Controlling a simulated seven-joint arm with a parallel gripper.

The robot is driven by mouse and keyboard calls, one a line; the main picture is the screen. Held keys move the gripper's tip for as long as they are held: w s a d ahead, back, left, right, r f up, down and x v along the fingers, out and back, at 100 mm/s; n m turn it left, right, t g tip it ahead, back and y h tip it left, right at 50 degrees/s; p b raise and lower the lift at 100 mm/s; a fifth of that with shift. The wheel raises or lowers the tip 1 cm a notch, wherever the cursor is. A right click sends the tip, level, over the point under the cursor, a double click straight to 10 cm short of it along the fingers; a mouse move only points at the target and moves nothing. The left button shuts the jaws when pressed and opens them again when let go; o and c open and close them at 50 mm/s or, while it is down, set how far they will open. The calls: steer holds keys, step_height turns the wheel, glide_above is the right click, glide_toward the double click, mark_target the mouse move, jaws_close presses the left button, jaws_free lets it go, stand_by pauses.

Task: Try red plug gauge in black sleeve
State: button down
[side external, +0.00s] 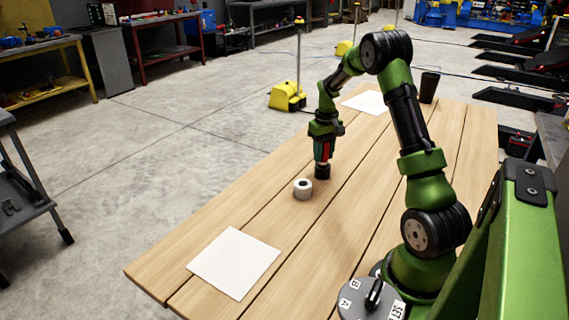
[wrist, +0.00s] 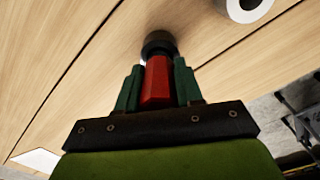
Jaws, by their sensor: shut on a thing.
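My gripper (side external: 323,150) points down over the middle of the table, its green jaws closed on the red plug gauge (wrist: 157,84). The gauge also shows as a red strip between the jaws in the side view (side external: 325,149). The black sleeve (side external: 322,172) stands upright on the wood directly below. In the wrist view the black sleeve (wrist: 158,42) sits at the far end of the gauge. The gauge's lower end meets or enters the sleeve's top; I cannot tell how deep, as the sleeve's bore is hidden.
A white sleeve (side external: 303,194) with a dark bore stands close by, left of the black one. White sheets lie at the table's near left (side external: 235,263) and far end (side external: 366,102). A black cup (side external: 429,87) stands at the far right. A labelled grey dial (side external: 352,300) is at the near edge.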

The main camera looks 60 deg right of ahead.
steer(key=shift+r, duration=3.25)
steer(key=shift+w+a, duration=0.1)
